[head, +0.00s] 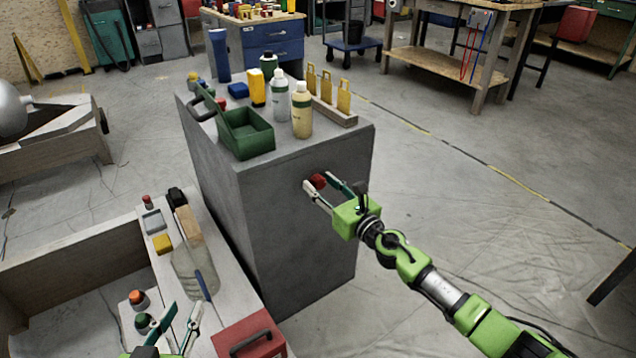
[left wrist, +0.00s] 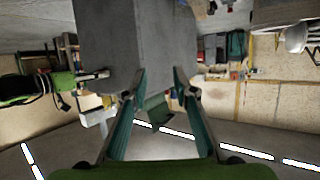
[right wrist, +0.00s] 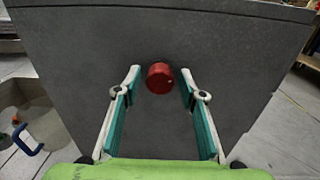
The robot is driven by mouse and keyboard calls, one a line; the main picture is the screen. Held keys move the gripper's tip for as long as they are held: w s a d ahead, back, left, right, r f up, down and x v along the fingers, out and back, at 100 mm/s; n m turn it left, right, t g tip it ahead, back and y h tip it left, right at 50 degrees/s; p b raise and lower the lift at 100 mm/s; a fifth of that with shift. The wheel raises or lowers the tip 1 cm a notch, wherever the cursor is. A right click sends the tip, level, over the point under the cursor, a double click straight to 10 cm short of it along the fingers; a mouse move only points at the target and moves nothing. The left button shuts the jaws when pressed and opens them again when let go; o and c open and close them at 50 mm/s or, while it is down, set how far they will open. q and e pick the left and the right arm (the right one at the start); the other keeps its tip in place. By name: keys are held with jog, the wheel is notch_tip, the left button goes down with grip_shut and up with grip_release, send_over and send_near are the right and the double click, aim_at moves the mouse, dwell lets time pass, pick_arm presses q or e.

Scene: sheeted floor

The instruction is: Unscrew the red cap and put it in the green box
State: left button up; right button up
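The red cap (head: 318,180) sits on the side face of the grey cabinet (head: 300,240). My right gripper (head: 320,187) is open, with one finger on each side of the cap. In the right wrist view the red cap (right wrist: 160,77) lies between the open fingertips (right wrist: 160,84), with gaps visible on both sides. The green box (head: 247,141) stands open-topped on the cabinet near its left edge; its inside is only partly visible. My left gripper (head: 182,312) is open and empty over the low bench; its spread fingers also show in the left wrist view (left wrist: 160,80).
Two bottles (head: 301,112), a yellow container (head: 257,88) and a wooden rack (head: 335,108) crowd the cabinet top beside the green box. The low bench holds a red toolbox (head: 235,333) and a clear jug (head: 192,270). The floor right of the cabinet is clear.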

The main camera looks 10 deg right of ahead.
jog(key=m, duration=0.5)
jog(key=shift+p, duration=0.4)
jog(key=m+p, duration=0.1)
jog(key=m, duration=0.4)
jog(key=shift+r, duration=0.1)
jog(key=m+p, duration=0.2)
jog(key=m, duration=0.2)
jog(key=shift+m, duration=0.8)
jog(key=shift+m+p, duration=0.6)
jog(key=shift+m, duration=0.2)
pick_arm(q)
jog(key=s+a+f+g+y, duration=0.1)
jog(key=s+a+f+g, duration=0.2)
jog(key=s+f+g, duration=0.2)
jog(key=s+a+f+g+y, duration=0.1)
jog(key=s+a+f+g, duration=0.2)
jog(key=s, duration=0.9)
notch_tip(320, 180, down, 3)
jog(key=shift+r+n+g+y, duration=0.2)
jog(key=shift+n+g+y, duration=0.15)
jog(key=shift+g, duration=0.65)
pick_arm(e)
jog(key=shift+m, duration=0.3)
jog(key=c, duration=1)
grip_shut()
